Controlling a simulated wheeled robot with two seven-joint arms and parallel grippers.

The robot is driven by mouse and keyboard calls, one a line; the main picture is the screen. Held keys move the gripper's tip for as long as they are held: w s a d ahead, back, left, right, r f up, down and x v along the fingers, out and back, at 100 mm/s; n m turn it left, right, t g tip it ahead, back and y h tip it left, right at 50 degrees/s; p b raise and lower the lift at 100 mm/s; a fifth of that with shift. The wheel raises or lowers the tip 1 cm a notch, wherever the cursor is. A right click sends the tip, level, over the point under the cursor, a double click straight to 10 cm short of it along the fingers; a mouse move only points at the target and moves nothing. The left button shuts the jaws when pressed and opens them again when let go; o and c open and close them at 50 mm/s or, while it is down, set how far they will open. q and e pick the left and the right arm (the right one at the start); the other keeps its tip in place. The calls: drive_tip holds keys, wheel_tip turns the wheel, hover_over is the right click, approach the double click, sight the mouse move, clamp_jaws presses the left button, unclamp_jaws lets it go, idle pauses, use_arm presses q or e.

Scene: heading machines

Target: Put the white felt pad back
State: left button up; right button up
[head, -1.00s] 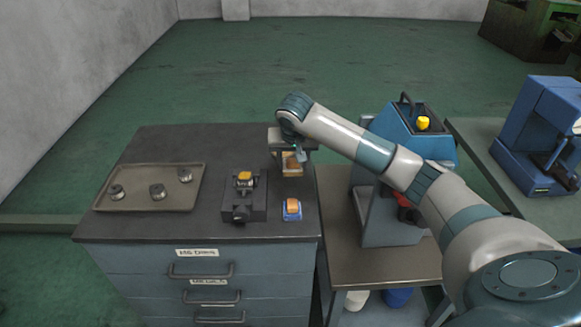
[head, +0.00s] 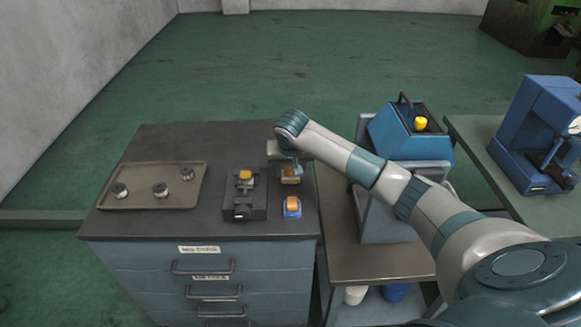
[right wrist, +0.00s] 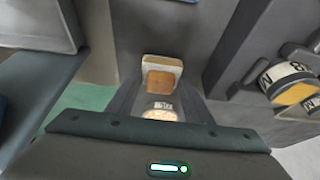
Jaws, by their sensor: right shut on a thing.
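My right gripper (head: 289,168) points down over the right part of the dark cabinet top (head: 200,227). It is shut on a small pale block with a brown face (head: 290,178), which looks like the felt pad. In the right wrist view this block (right wrist: 162,76) shows by the fingertips, with a small printed label and a cream round patch nearer the camera. I cannot tell if the block touches the cabinet top. A blue piece with an orange top (head: 292,207) sits just in front of it. My left gripper is not in view.
A black vise-like fixture (head: 244,207) with a yellow-topped part stands left of the gripper. A tan tray (head: 140,200) with 3 metal round parts lies farther left. A blue machine (head: 410,135) stands right, on a lower bench (head: 380,265).

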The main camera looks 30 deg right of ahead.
drive_tip(key=shift+f, duration=0.15)
drive_tip(key=shift+f+b, duration=0.1)
drive_tip(key=shift+b, duration=0.2)
drive_tip(key=o, duration=0.9)
drive_tip(key=shift+o, duration=0.2)
drive_tip(key=shift+r+p, duration=0.3)
drive_tip(key=shift+s+r, duration=0.1)
drive_tip(key=shift+r, duration=0.2)
drive_tip(key=b+v, duration=0.3)
drive_tip(key=v, duration=0.8)
drive_tip(key=shift+b, duration=0.3)
drive_tip(key=shift+a+r, duration=0.1)
